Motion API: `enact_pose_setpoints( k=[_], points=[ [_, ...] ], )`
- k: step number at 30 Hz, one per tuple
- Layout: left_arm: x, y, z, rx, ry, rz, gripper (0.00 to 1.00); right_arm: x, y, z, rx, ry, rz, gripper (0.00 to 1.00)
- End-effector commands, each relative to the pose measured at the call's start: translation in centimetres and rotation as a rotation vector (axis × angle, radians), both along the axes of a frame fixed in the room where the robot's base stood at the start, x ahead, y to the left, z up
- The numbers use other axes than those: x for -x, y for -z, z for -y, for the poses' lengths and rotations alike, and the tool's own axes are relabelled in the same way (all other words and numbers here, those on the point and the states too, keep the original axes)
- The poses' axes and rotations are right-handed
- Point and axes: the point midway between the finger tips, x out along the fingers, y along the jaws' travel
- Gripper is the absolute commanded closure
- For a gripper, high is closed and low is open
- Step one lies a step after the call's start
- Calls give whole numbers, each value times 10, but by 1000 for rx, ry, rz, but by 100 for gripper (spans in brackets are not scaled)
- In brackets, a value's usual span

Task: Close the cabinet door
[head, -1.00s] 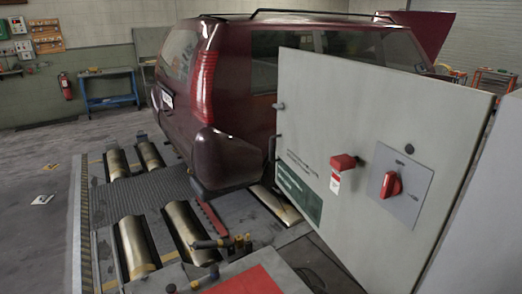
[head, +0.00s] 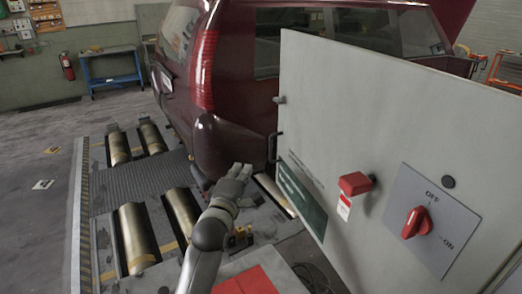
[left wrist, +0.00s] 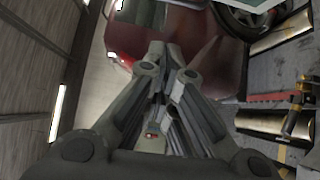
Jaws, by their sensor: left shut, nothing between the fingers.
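The cabinet door (head: 375,125) is a large grey panel standing open on the right of the head view. It carries a red switch (head: 418,222) marked OFF and ON, a red lock-like piece (head: 354,184) with a tag, and a dark handle on its left edge (head: 274,147). My left gripper (head: 241,170) is in front of the car's rear corner, left of the door's handle edge and apart from it in the picture. It is shut and empty. In the left wrist view its fingers (left wrist: 168,55) are together. My right gripper is not in view.
A dark red car (head: 235,90) stands behind the door. Metal rollers (head: 135,235) are set in the floor platform at left. A red panel (head: 247,281) lies low in front of the door.

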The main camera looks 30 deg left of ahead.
Motion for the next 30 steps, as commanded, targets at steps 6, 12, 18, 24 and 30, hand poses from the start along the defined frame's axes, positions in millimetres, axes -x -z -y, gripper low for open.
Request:
enact_pose_setpoints(
  k=[6, 12, 18, 24, 30],
  points=[
    [-35, -3, -10, -4, 0, -2, 100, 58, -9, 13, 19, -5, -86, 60],
    [-64, -3, -18, -3, 0, -3, 100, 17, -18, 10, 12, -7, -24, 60],
    [-89, -3, -10, 0, 1, -3, 100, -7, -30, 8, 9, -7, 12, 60],
    [-103, -1, -2, -1, 0, -3, 100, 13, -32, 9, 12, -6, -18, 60],
    [-106, -1, 0, -3, 0, -2, 100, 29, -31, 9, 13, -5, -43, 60]
  ],
)
